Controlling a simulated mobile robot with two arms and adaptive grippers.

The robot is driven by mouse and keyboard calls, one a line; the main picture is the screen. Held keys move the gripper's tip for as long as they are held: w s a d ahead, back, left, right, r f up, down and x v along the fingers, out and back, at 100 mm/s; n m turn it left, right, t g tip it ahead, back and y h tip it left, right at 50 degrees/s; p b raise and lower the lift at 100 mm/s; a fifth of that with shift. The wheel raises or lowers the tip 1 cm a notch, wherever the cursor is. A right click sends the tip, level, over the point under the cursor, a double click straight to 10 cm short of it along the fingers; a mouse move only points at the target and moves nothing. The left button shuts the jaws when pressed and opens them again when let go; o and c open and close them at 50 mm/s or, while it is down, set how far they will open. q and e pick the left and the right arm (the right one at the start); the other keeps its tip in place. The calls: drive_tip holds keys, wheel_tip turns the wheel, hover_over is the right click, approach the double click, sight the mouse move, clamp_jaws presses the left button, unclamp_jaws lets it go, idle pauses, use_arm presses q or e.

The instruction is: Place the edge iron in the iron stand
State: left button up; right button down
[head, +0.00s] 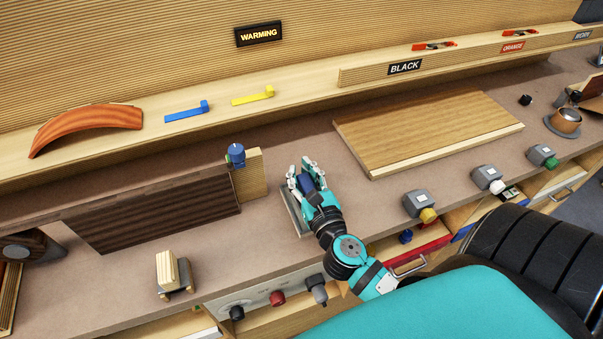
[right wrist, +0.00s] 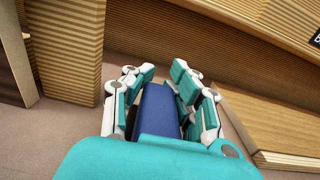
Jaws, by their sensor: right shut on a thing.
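My right gripper (head: 304,172) is shut on a dark blue thing, which I take to be the edge iron (head: 308,184), above the bench right of the upright wood block. In the right wrist view, the iron's blue body (right wrist: 158,110) lies between the fingers of my right gripper (right wrist: 160,82). A grey, flat-edged piece (head: 291,212), which may be the iron stand, shows beneath and left of the gripper. The gripper hides most of it, so I cannot tell whether the iron touches it. My left gripper is not in view.
A dark panel (head: 150,215) stands at left, beside a ribbed wood block (head: 251,176) with a blue clamp-like part (head: 236,155). A wood board (head: 425,130) lies to the right. A small block on a grey base (head: 175,275) stands front left. Control knobs line the front edge.

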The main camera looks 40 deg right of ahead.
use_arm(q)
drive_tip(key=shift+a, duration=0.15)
use_arm(e)
drive_tip(key=shift+f, duration=0.1)
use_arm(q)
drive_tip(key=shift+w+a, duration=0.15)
use_arm(e)
drive_tip(key=c, duration=1.1)
unclamp_jaws()
drive_tip(key=shift+s, duration=0.15)
drive_tip(key=b+v, duration=0.5)
drive_tip(key=v, duration=0.5)
drive_tip(key=shift+s+a, duration=0.15)
drive_tip(key=shift+s, duration=0.2)
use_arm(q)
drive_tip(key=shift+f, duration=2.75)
use_arm(e)
drive_tip(key=shift+s+a+r, duration=0.1)
drive_tip(key=shift+s+r, duration=0.1)
drive_tip(key=shift+s, duration=0.3)
